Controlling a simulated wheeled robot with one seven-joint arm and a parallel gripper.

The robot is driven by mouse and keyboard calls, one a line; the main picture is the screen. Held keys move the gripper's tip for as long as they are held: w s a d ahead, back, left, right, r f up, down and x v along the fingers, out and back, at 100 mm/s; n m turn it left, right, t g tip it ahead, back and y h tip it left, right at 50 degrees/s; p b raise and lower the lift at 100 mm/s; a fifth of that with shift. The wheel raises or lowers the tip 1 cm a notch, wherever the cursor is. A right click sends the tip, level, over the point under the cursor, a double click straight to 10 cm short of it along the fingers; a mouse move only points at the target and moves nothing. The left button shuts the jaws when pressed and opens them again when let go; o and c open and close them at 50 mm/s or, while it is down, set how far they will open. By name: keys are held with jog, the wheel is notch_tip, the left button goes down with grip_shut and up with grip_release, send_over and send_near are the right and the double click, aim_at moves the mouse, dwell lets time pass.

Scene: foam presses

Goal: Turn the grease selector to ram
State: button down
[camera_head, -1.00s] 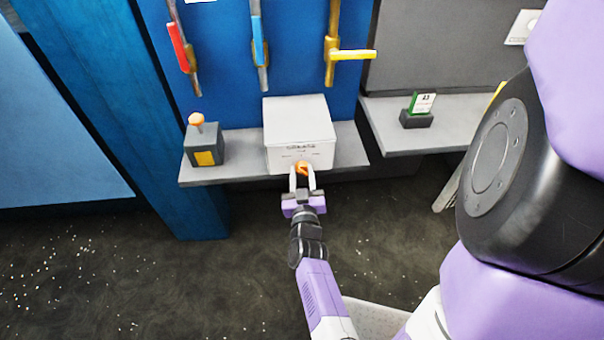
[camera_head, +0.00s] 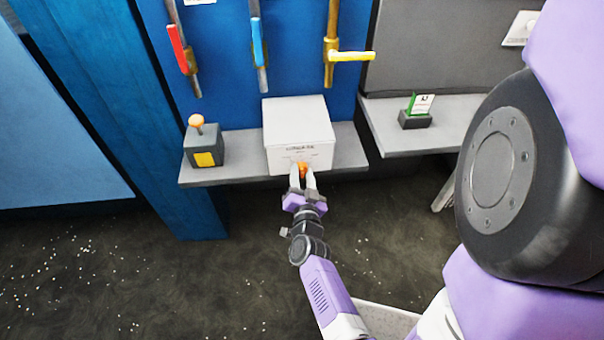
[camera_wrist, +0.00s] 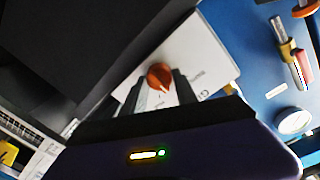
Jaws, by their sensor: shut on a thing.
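The grease selector is a white box (camera_head: 298,122) on a grey shelf, with an orange knob (camera_head: 303,168) low on its front face. In the wrist view the orange knob (camera_wrist: 160,77) shows a pale pointer line and sits on the white panel (camera_wrist: 195,60). The panel's lettering is tilted and only partly readable; I cannot make out the ram mark. My gripper (camera_head: 303,180) is shut on the knob, one finger on each side; its dark fingers (camera_wrist: 158,92) also flank the knob in the wrist view.
Red, blue and yellow handled valves (camera_head: 350,56) hang on the blue panel above. The floor in front is open.

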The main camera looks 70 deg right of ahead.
dwell(0.3)
jog(key=c, duration=1)
grip_release()
jog(key=shift+o, duration=0.2)
jog(key=b+v, duration=0.1)
jog(key=v, duration=0.7)
jog(key=shift+b, duration=0.3)
jog(key=shift+w, duration=0.1)
